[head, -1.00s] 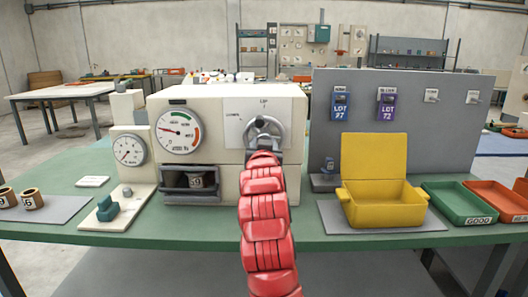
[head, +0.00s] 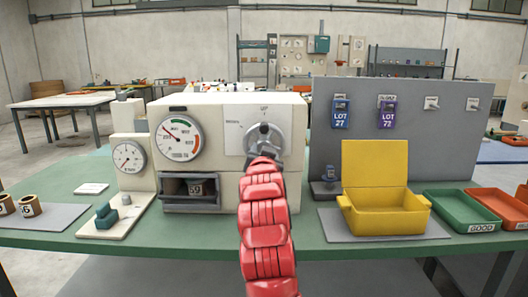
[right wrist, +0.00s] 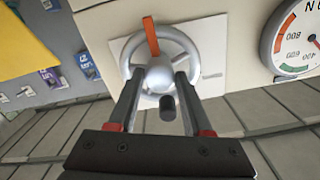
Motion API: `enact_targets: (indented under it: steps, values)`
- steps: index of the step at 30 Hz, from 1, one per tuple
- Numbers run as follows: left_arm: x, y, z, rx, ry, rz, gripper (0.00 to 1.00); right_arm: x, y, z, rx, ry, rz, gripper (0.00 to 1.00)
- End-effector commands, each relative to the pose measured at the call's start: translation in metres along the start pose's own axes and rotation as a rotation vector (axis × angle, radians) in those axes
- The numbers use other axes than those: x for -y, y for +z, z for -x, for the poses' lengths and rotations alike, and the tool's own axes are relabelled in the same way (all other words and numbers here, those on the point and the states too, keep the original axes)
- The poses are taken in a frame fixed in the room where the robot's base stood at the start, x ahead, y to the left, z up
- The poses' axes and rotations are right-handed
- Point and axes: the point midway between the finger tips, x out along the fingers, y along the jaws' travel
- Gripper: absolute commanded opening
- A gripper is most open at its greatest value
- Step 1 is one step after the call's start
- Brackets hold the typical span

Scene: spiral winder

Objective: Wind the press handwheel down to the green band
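The handwheel (head: 265,137) is a grey ring with a round hub on the white plate of the cream press (head: 235,185). In the right wrist view the wheel (right wrist: 188,43) has an orange mark at its top and a dark knob below the hub. My right gripper (right wrist: 158,78) is open at the wheel, its fingers apart on either side of the hub; contact cannot be told. The press gauge (head: 179,138) has red and green bands; its red needle points to the upper left, outside the green band. My left gripper is not in view.
A smaller gauge (head: 129,156) stands left of the press, whose lower opening holds a small marked cup (head: 196,188). A yellow open box (head: 385,222) and green (head: 462,207) and orange (head: 499,204) trays stand right. A grey panel (head: 455,130) rises beside the wheel.

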Motion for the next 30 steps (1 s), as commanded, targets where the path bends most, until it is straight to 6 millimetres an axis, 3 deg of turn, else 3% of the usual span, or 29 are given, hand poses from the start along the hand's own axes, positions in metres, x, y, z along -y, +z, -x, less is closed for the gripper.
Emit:
enact_targets:
  steps: [1, 4, 17, 23, 30]
  values:
    - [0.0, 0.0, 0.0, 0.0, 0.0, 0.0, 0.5, 0.0, 0.001, 0.0, 0.001, 0.0, 0.001, 0.6]
    - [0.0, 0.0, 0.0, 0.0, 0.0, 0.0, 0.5, 0.0, 0.0, 0.0, -0.001, 0.0, 0.0, 0.78]
    - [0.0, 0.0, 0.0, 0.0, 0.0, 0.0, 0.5, 0.001, -0.003, 0.009, -0.007, -0.003, -0.001, 0.78]
    - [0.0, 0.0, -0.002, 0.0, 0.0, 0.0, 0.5, 0.001, -0.001, 0.04, -0.005, -0.003, -0.001, 0.78]
    - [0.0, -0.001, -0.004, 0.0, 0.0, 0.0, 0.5, 0.002, 0.0, 0.093, -0.002, -0.005, -0.001, 0.78]
